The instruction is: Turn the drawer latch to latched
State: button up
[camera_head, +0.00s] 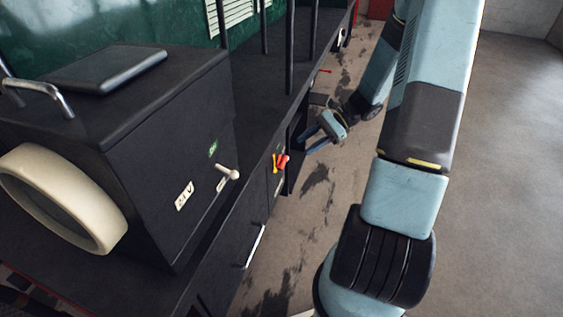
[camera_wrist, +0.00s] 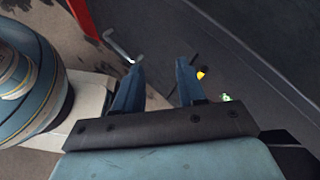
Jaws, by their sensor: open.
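A small red and yellow lever (camera_head: 281,161) sits on the dark side face of the bench in the head view. It may be the drawer latch, but I cannot read its setting. In the wrist view a small yellow part (camera_wrist: 201,74) shows just right of the right finger, with a green mark (camera_wrist: 225,97) below it. My gripper (camera_head: 304,145) is open and empty, beyond the lever and close to the dark side face. In the wrist view its two blue fingers (camera_wrist: 159,64) are apart with nothing between them. I cannot tell whether a finger touches the face.
A black box (camera_head: 165,140) with a cream wheel (camera_head: 50,200) and a white-knobbed lever (camera_head: 229,173) stands on the bench. A silver bar handle (camera_head: 254,245) is on the side face. Black posts (camera_head: 288,45) rise farther along. Stained floor (camera_head: 315,215) lies open beside the bench.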

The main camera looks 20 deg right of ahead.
aim_at(274, 163)
jog(key=w+d+f+m+t+y, duration=0.1)
jog(key=d+f+m+t+y, duration=0.15)
jog(key=f+m+t, duration=0.35)
jog(key=w+d+f+m+t+y, duration=0.2)
jog(key=d+f+m, duration=0.1)
jog(key=f, duration=0.5)
jog(key=x, duration=1.3)
jog(key=shift+a, duration=0.3)
jog(key=shift+w, duration=0.1)
jog(key=shift+c, duration=0.2)
grip_shut()
jog(key=shift+d+f, duration=0.1)
jog(key=shift+d, duration=0.1)
